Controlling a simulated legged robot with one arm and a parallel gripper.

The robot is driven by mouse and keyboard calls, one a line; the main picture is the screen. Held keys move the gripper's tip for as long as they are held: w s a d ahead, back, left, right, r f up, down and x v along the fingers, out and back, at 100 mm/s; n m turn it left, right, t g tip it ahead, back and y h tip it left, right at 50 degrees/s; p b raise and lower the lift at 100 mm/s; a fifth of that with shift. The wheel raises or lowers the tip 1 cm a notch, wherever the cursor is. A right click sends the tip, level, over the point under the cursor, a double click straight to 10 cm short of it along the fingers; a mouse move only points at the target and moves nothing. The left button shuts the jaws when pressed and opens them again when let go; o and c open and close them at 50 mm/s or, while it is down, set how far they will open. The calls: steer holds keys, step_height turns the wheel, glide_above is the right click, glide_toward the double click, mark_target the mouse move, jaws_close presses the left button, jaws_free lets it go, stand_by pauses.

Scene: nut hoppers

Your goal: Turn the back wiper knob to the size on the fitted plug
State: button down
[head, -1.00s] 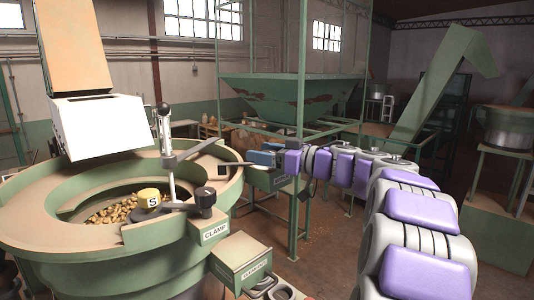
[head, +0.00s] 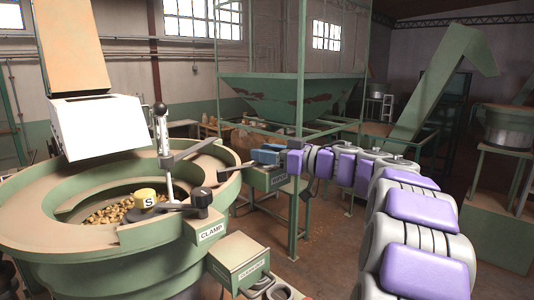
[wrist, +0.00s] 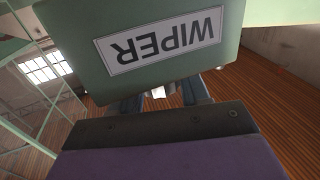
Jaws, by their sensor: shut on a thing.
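A green box with a white WIPER label (wrist: 160,40) fills the top of the wrist view, its lettering upside down. It also shows in the head view (head: 264,178), beyond the bowl's right rim. My gripper (head: 262,157) is at the top of this box, shut on the wiper knob. In the wrist view the blue-grey fingers show below the label with a small white patch between them. The knob's pointer and size marks are mostly hidden.
A metal post with a black ball (head: 160,125) rises from the bowl. A green frame post (head: 294,215) stands close to my arm.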

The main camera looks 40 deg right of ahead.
steer(key=p, duration=0.2)
steer(key=shift+r+y+p, duration=0.25)
steer(key=shift+y+p, duration=0.05)
steer(key=shift+p, duration=0.05)
steer(key=shift+f, duration=0.1)
steer(key=c, duration=1)
jaws_free()
steer(key=shift+n, duration=0.3)
steer(key=o, duration=0.4)
steer(key=shift+w+d+f, duration=0.15)
steer(key=shift+w, duration=0.15)
steer(key=shift+s, duration=0.1)
steer(key=shift+b+v, duration=1.1)
steer(key=shift+v, duration=7.65)
